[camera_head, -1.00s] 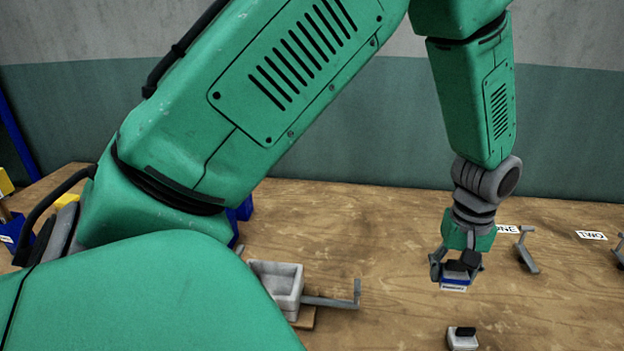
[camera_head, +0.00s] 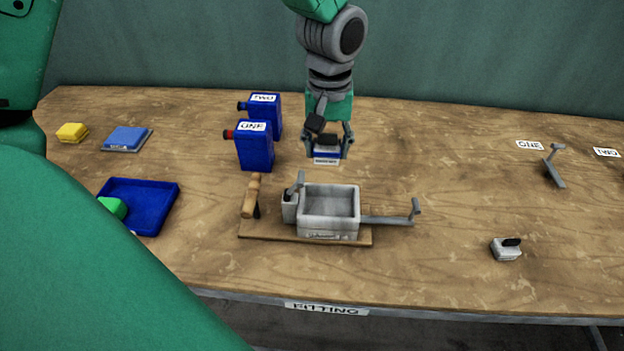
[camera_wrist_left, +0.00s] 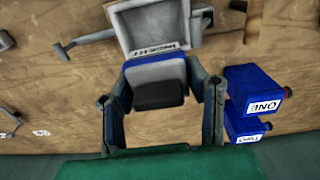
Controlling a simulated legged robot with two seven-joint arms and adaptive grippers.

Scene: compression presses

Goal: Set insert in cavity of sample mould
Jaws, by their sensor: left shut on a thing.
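My left gripper (camera_head: 328,146) is shut on the insert (camera_head: 327,158), a small block with a dark knob on top, a blue band and a white label. It holds the insert above the table, behind the mould and apart from it. In the left wrist view the insert (camera_wrist_left: 158,73) sits between the fingers (camera_wrist_left: 160,100), its lettered edge overlapping the view of the mould. The sample mould (camera_head: 329,235) is a grey open box with an empty-looking cavity, on a wooden board (camera_head: 260,229). A lever (camera_head: 392,220) sticks out to its right. My right gripper is not in view.
Two blue containers labelled ONE (camera_head: 255,150) and TWO (camera_head: 277,108) stand left of the insert. A blue tray (camera_head: 165,205) holds a green piece. The table between mould and block is clear.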

